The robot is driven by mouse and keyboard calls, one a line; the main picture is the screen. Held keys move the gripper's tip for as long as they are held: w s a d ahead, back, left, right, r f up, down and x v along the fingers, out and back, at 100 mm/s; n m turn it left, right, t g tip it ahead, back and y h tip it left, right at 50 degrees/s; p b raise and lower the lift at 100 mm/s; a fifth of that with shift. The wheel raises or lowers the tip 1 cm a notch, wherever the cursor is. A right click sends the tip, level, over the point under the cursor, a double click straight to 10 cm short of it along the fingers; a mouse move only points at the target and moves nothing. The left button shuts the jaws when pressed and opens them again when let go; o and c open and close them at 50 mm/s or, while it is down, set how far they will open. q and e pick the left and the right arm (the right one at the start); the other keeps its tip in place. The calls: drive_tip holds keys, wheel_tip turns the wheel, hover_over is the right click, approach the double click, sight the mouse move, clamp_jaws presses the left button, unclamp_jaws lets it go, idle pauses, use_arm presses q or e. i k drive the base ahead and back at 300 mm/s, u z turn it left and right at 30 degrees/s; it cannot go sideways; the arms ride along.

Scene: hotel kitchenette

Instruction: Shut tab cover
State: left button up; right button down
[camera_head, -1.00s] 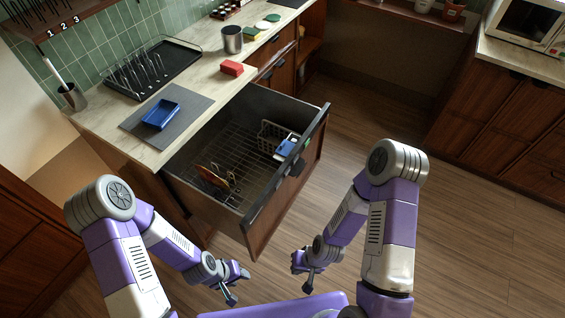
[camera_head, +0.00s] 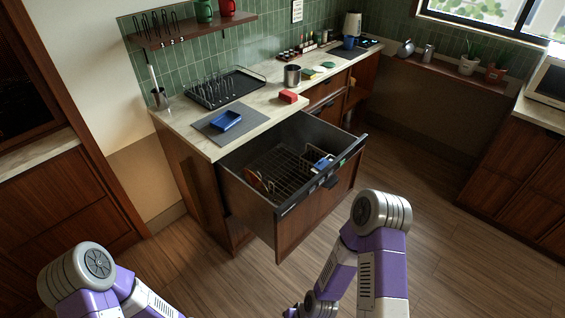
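A dishwasher-like drawer (camera_head: 238,187) stands pulled out from the counter, with a wire rack (camera_head: 284,172) inside. A small blue and white piece (camera_head: 323,163) sits inside by the front panel, beside a light basket. It may be the tab compartment, but I cannot tell where its cover is or how it stands. A reddish-brown plate-like item (camera_head: 255,180) stands in the rack at left. My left arm shows at the lower left, its gripper below the picture. My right arm shows at the lower right of the drawer; its gripper fingers are cut off by the bottom edge.
The drawer's front panel (camera_head: 318,205) juts over open wooden floor (camera_head: 430,195).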

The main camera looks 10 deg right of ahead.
sight(320, 165)
drive_tip(key=u, duration=0.15)
drive_tip(key=i, duration=0.85)
drive_tip(key=z, duration=0.15)
